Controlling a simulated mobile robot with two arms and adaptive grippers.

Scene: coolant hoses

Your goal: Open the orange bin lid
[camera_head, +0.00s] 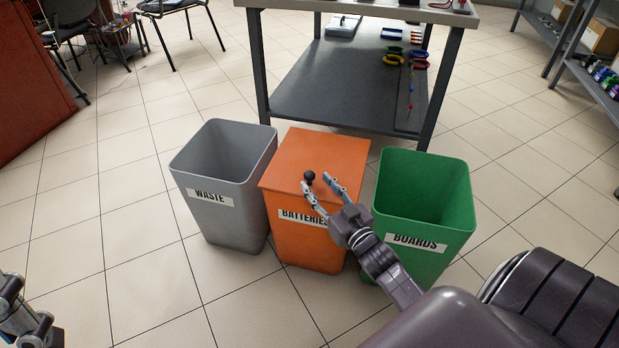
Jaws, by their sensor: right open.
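The orange bin (309,249) stands between two other bins and carries a label reading BATTERIES. Its flat orange lid (320,151) is closed on top. A small black knob (309,177) stands up from the lid near its front. My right gripper (318,187) is open over the front of the lid, with its fingers on either side of the knob. I cannot tell whether the fingers touch the knob. The gripper hides part of the label. Part of my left gripper (28,318) shows at the lower left edge, away from the bins; its fingertips are hard to make out.
An open grey WASTE bin (222,175) stands to the left and an open green BOARDS bin (424,200) to the right, both close to the orange bin. A workbench with a dark lower shelf (340,90) is right behind. Tiled floor (120,230) is clear at the left.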

